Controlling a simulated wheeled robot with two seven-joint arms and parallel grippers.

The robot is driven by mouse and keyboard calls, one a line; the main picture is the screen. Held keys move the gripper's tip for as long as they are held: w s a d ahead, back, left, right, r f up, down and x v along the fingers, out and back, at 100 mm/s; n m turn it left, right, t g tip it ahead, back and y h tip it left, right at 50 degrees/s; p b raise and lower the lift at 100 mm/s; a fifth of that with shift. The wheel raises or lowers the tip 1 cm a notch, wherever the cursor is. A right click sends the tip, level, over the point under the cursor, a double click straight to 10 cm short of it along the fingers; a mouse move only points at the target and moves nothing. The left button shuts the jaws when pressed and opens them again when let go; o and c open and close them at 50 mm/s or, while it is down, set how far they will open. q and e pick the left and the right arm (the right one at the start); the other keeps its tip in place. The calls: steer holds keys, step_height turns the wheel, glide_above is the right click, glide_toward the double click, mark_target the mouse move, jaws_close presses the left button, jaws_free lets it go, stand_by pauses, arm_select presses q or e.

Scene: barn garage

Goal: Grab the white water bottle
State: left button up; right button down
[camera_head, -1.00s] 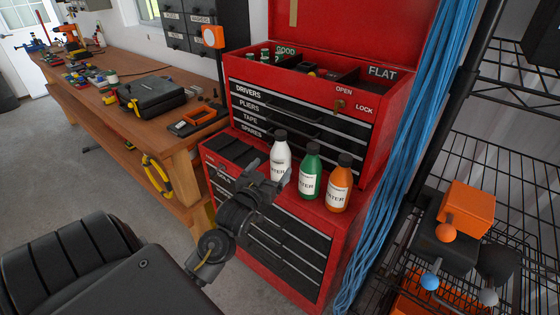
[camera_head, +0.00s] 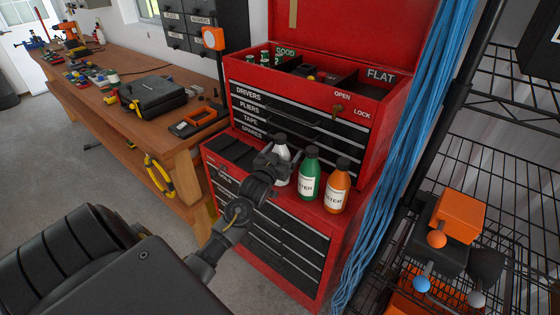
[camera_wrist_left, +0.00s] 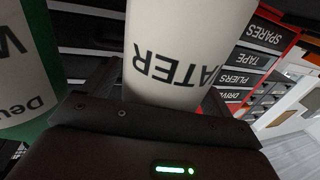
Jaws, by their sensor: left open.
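The white water bottle (camera_head: 281,153) with a dark cap stands upright on the ledge of the red tool chest (camera_head: 352,222). My left gripper (camera_head: 280,160) is open, with its fingers around the bottle's front and sides, and hides part of the bottle. In the left wrist view the white bottle (camera_wrist_left: 175,50) fills the space between the two fingers (camera_wrist_left: 160,90), upside down in the picture. I cannot tell whether the fingers touch it. My right gripper is not in view.
A green bottle (camera_head: 309,175) stands close to the right of the white one, and an orange bottle (camera_head: 337,188) beyond it. The drawer front (camera_head: 300,120) rises behind. A wooden workbench (camera_head: 150,135) is at left; blue cables (camera_head: 400,150) hang at right.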

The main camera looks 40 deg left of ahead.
arm_select(q)
steer(key=shift+c, duration=0.8)
steer(key=c, duration=1.2)
steer(key=shift+r, duration=0.2)
